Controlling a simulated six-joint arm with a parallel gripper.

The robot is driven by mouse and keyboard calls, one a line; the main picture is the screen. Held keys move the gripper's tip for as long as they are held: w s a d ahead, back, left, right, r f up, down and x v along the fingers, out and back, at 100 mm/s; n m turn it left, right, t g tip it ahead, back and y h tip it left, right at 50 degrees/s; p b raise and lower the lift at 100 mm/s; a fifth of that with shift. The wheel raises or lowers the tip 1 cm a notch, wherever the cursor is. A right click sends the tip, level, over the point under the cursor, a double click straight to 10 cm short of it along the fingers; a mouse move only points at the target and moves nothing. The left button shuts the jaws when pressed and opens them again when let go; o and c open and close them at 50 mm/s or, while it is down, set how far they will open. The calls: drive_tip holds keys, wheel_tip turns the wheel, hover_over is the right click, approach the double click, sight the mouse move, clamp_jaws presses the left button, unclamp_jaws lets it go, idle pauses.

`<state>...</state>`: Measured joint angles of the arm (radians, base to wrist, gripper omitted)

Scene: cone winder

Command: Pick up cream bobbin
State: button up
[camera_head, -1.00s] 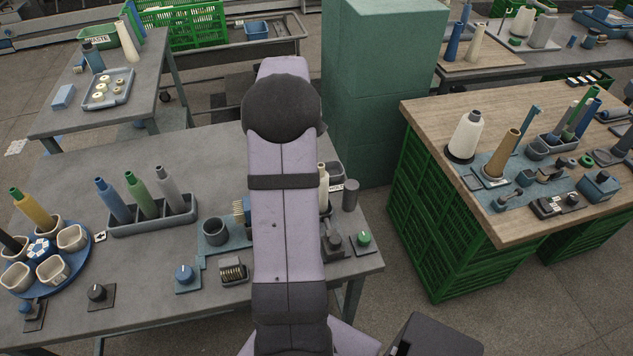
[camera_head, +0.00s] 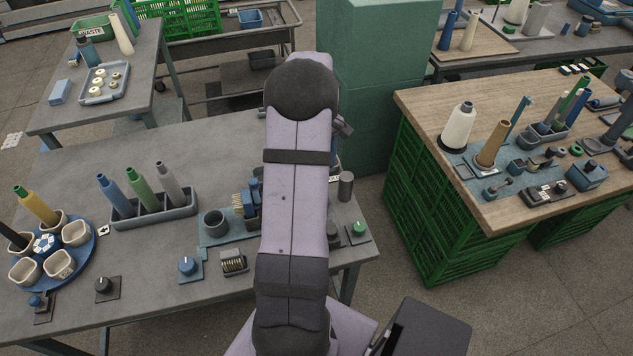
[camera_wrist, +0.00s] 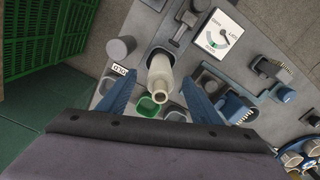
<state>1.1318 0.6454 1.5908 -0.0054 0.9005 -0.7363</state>
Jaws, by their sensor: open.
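The cream bobbin (camera_wrist: 161,75) stands in the middle of the wrist view, its hollow narrow end facing my camera. My gripper (camera_wrist: 158,90) is open, with one blue finger on each side of the bobbin and a visible gap on both sides. I cannot tell how far the fingertips reach down along it. In the head view my arm hides the bobbin and the fingers.
A green-lined cup (camera_wrist: 148,107), a grey cylinder (camera_wrist: 120,48) and a dial gauge (camera_wrist: 217,35) surround the bobbin. A grey rack (camera_head: 155,212) with blue, green and grey cones stands further left. A teal cabinet (camera_head: 375,100) rises behind the table.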

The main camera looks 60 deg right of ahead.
drive_tip(key=shift+w+f+p, duration=0.1)
drive_tip(key=shift+f+p, duration=0.95)
drive_tip(key=shift+f, duration=1.35)
drive_tip(key=c, duration=1.2)
drive_tip(key=shift+o, duration=0.2)
drive_tip(key=shift+r, duration=0.2)
wheel_tip(320, 180, up, 10)
drive_tip(key=b, duration=0.3)
drive_tip(key=shift+f, duration=0.15)
drive_tip(key=shift+r+p, duration=2.95)
drive_tip(key=shift+r, duration=0.2)
